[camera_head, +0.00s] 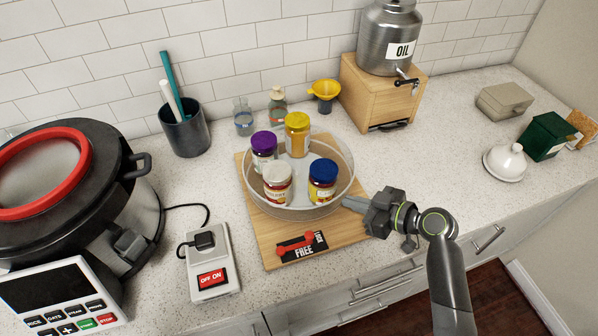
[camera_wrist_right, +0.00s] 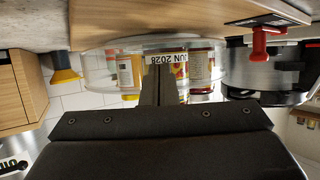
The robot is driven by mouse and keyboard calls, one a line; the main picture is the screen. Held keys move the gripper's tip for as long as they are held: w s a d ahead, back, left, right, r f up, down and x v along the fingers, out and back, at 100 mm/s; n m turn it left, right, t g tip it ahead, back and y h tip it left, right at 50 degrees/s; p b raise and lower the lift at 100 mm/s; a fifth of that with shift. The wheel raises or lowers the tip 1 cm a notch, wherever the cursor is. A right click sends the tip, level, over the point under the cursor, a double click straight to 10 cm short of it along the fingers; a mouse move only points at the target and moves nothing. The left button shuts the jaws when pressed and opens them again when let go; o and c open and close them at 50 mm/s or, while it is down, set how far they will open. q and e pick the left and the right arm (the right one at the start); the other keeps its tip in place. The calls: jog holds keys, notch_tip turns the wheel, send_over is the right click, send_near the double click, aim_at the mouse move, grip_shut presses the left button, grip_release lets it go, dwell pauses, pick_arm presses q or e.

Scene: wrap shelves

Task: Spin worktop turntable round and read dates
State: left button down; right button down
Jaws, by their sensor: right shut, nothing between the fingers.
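The turntable (camera_head: 334,198), a clear round tray with a raised rim, sits on a wooden board (camera_head: 262,231) on the worktop. It carries a purple-lidded jar (camera_head: 264,157), a yellow-lidded jar (camera_head: 297,141), a white-lidded jar (camera_head: 277,188) and a blue-lidded jar (camera_head: 322,184). My right gripper (camera_head: 352,203) is shut and empty, its tips at the tray's right front rim; I cannot tell if they touch. In the right wrist view, which is upside down, the gripper (camera_wrist_right: 158,75) points at the turntable wall (camera_wrist_right: 97,68), and a label (camera_wrist_right: 166,58) reads JUN 2028. My left gripper is out of view.
A red lever on a black plate marked FREE (camera_head: 303,247) is at the board's front. A switch box (camera_head: 210,265) and a large cooker (camera_head: 75,200) stand left. An oil drum (camera_head: 389,40) on a wooden stand (camera_head: 377,90) is behind right.

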jog(key=shift+s+a, duration=0.25)
jog(key=shift+a, duration=0.05)
jog(key=shift+d, duration=0.1)
jog(key=shift+s+d, duration=1.2)
jog(key=shift+s, duration=0.05)
jog(key=shift+s+d+r+b, duration=0.15)
jog(key=shift+s+d+b, duration=0.1)
jog(key=shift+d+b, duration=0.2)
jog(key=b+v, duration=0.3)
jog(key=v, duration=1.3)
jog(key=shift+s+d, duration=0.1)
